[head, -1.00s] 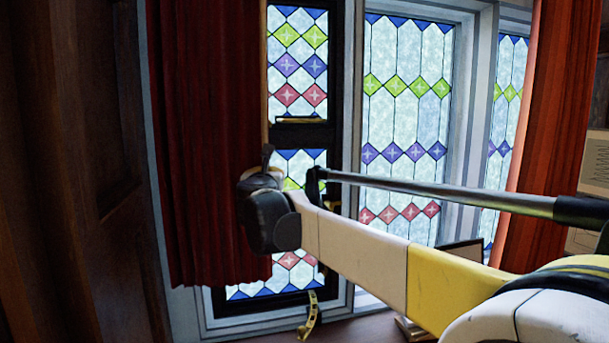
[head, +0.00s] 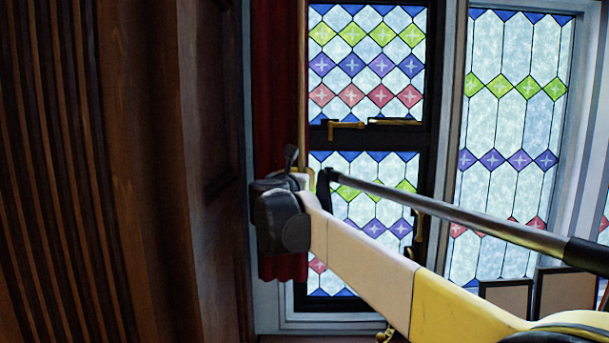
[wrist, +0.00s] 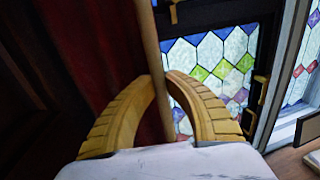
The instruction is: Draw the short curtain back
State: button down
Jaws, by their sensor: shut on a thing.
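The short dark red curtain (head: 277,115) hangs in a narrow bunch at the left side of the stained-glass window (head: 365,75). A thin tan rod (head: 302,85) runs upright along the curtain's right edge. In the wrist view the rod (wrist: 150,50) passes between the two yellow fingers of my gripper (wrist: 158,82), which is shut on it. The curtain (wrist: 85,50) lies to the left of the rod there, and bare glass to the right.
A dark panelled wooden wall (head: 120,150) stands close on the left. Brass handles (head: 345,126) stick out from the black window frame to the right. Framed panels (head: 565,288) stand at lower right.

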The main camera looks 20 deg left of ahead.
jog(key=c, duration=1.4)
grip_release()
jog(key=s+d, duration=0.1)
jog(key=s, duration=1.1)
jog(key=shift+d, duration=0.25)
